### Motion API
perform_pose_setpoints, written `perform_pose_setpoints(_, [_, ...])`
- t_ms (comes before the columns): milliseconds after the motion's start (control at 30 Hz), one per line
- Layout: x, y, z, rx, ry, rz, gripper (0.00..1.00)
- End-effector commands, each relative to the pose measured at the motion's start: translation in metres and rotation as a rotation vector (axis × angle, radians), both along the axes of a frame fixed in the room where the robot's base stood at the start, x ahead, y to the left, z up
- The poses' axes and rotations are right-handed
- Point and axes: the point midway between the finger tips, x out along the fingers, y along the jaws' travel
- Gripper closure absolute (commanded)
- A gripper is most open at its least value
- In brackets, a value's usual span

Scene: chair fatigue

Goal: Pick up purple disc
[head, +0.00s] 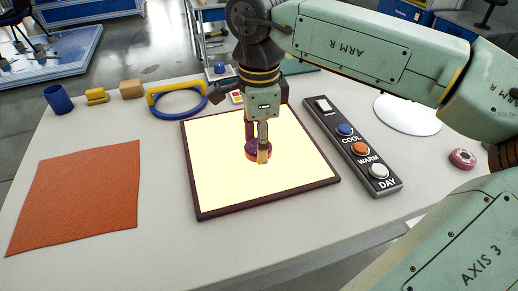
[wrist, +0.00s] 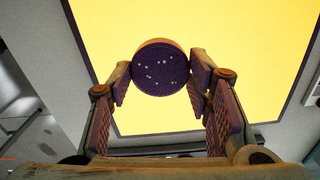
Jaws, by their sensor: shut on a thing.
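The purple disc (head: 251,151) is at the middle of the glowing pale-yellow panel (head: 225,180), which has a dark frame. My gripper (head: 257,148) points down over the panel, with its fingers at either side of the disc. In the wrist view, the disc (wrist: 160,68) shows a dark purple face with small pale specks and an orange-lit rim. The tips of my gripper (wrist: 160,75) are shut on its two sides. The fingers partly hide the disc in the head view. I cannot tell whether it touches the panel or is slightly above it.
A control strip (head: 352,147) with several buttons lies right of the panel. A white round plate (head: 408,115) and a reddish ring-like object (head: 462,158) are farther right. An orange mat (head: 80,195) lies left. A blue cup (head: 58,98), wooden block (head: 131,89) and blue-yellow hoop (head: 178,115) stand behind.

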Motion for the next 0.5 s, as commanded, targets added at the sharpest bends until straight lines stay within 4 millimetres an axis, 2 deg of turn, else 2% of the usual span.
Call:
perform_pose_setpoints(67, [-0.001,0.0,0.01,0.001,-0.002,-0.001,0.88])
perform_pose_setpoints(500, [-0.093,-0.063,0.016,0.002,-0.003,-0.003,0.88])
